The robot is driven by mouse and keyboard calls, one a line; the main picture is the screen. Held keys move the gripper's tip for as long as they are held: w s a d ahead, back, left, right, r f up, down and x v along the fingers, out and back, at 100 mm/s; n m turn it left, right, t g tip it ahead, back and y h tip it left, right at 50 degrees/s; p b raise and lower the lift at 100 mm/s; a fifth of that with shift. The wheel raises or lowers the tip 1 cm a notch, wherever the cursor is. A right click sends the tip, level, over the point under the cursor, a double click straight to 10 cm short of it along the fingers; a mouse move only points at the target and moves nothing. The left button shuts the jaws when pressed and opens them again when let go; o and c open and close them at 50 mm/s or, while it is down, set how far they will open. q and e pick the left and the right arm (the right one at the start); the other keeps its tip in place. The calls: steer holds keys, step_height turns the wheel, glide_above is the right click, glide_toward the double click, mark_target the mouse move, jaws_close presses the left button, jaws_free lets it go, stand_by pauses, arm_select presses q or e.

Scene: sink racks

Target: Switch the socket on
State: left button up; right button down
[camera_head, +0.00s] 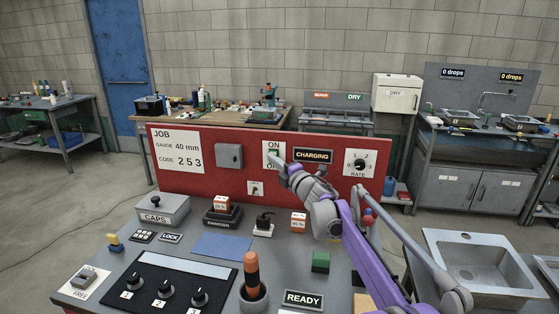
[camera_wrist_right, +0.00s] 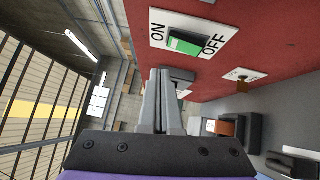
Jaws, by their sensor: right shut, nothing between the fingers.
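The switch is a white plate (camera_head: 266,149) marked ON at the top and OFF at the bottom, on the red panel. Its rocker shows a green face in the right wrist view (camera_wrist_right: 186,44). My right gripper (camera_head: 273,159) is shut and empty in front of the switch, covering part of it in the head view. In the wrist view its closed fingertips (camera_wrist_right: 160,72) are apart from the rocker in the picture; contact cannot be told. My left gripper is not in view.
The panel also carries a job sheet (camera_head: 180,150), a grey box (camera_head: 229,156) and a rate dial (camera_head: 360,165). On the bench below stand a charger (camera_head: 222,214), a black plug on a white base (camera_head: 264,225) and an orange-handled tool (camera_head: 252,272).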

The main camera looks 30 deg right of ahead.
steer(key=s+d+r+b, duration=0.1)
steer(key=s, duration=0.9)
steer(key=shift+d, duration=0.25)
